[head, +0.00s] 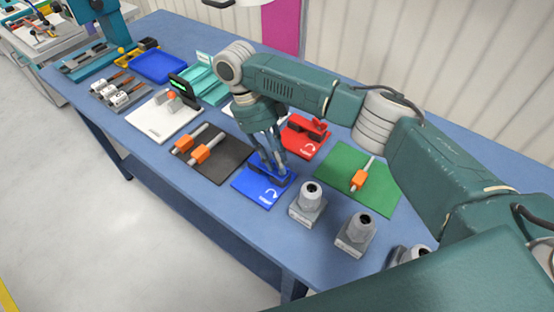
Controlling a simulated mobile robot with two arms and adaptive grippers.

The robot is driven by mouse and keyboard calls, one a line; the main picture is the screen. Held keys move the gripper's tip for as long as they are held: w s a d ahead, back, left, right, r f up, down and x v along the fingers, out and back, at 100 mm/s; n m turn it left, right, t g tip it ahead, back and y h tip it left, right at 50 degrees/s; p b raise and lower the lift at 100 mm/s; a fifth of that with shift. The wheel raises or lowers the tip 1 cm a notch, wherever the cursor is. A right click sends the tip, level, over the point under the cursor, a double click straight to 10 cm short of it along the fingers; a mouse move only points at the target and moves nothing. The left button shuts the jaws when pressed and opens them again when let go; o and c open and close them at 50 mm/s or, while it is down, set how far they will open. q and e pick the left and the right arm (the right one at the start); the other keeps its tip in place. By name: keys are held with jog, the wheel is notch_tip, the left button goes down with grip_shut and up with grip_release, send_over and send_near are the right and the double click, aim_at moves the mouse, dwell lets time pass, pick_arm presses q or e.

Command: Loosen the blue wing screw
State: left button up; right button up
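The blue wing screw (259,178) sits on a blue plate (247,192) with a white curved arrow, near the front edge of the table. My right gripper (275,171) points down over it, with its fingers at the screw and hiding part of it. The fingers look a little apart, but I cannot tell whether they grip the wing. My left gripper is not in view.
A red plate with a red wing screw (305,133) lies just behind. A green mat (376,188) with an orange-handled piece is to the right. Grey cable glands (308,204) stand on blocks in front. A dark mat (232,160) with orange-ended pieces lies left.

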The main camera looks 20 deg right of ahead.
jog(key=v, duration=0.7)
jog(key=shift+r, duration=0.15)
dwell(0.3)
jog(key=shift+a, duration=0.1)
dwell(0.4)
